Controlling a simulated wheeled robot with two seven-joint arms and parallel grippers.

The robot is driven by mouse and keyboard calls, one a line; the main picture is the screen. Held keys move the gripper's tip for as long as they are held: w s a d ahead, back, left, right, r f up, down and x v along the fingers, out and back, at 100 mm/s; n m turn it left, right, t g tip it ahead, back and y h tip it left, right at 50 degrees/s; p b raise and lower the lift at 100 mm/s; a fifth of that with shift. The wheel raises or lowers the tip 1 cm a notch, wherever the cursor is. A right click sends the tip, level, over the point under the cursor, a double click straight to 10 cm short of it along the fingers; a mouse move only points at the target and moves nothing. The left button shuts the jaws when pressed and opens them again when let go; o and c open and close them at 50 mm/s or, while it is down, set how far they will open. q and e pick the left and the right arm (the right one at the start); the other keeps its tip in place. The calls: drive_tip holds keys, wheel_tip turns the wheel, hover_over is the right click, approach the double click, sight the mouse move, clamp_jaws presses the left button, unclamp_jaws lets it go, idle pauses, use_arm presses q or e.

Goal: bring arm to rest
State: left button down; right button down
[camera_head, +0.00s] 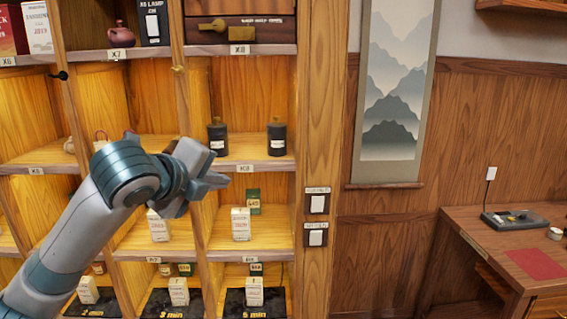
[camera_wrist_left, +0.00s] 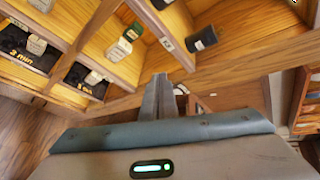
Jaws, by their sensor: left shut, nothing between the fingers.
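My left arm comes in from the lower left of the head view, and its gripper (camera_head: 219,165) is raised in front of the wooden shelf (camera_head: 223,246). The fingers point right, and nothing shows between them. In the left wrist view the left gripper's fingers (camera_wrist_left: 159,97) are together and empty, with the shelf behind them. My right gripper is not in either view.
Two dark canisters (camera_head: 217,138) (camera_head: 277,138) stand on the shelf close to the gripper. White boxes (camera_head: 241,224) stand in compartments below. A wooden desk (camera_head: 470,222) with a dark device (camera_head: 515,219) is at right. Open room lies between shelf and desk.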

use_arm(q)
drive_tip(key=s+f+n+g, duration=0.1)
drive_tip(key=s+f+n, duration=0.3)
drive_tip(key=f, duration=0.8)
drive_tip(key=s+f+n+g, duration=0.1)
drive_tip(key=s+f+n, duration=0.3)
drive_tip(key=f, duration=0.7)
drive_tip(key=s+f+n+g, duration=0.2)
drive_tip(key=s+f+n, duration=0.25)
drive_tip(key=f, duration=0.75)
drive_tip(key=s+a+f+n+g+y, duration=0.1)
drive_tip(key=s+a+f+n+g, duration=0.2)
drive_tip(key=s+f, duration=0.45)
drive_tip(key=s+a+f+n+y, duration=0.25)
drive_tip(key=s+f+n, duration=0.25)
drive_tip(key=s, duration=0.6)
drive_tip(key=s+a+f+n+g+y, duration=0.15)
drive_tip(key=s+a+f+n, duration=0.35)
drive_tip(key=s, duration=0.5)
wheel_tip(320, 180, down, 34)
drive_tip(key=s+d+m+g+h+b, duration=0.1)
drive_tip(key=s+g+b, duration=0.1)
drive_tip(key=b, duration=0.1)
drive_tip(key=s+a+f+b, duration=0.3)
drive_tip(key=s+f, duration=1.4)
drive_tip(key=f, duration=0.2)
drive_tip(key=shift+s+g, duration=0.35)
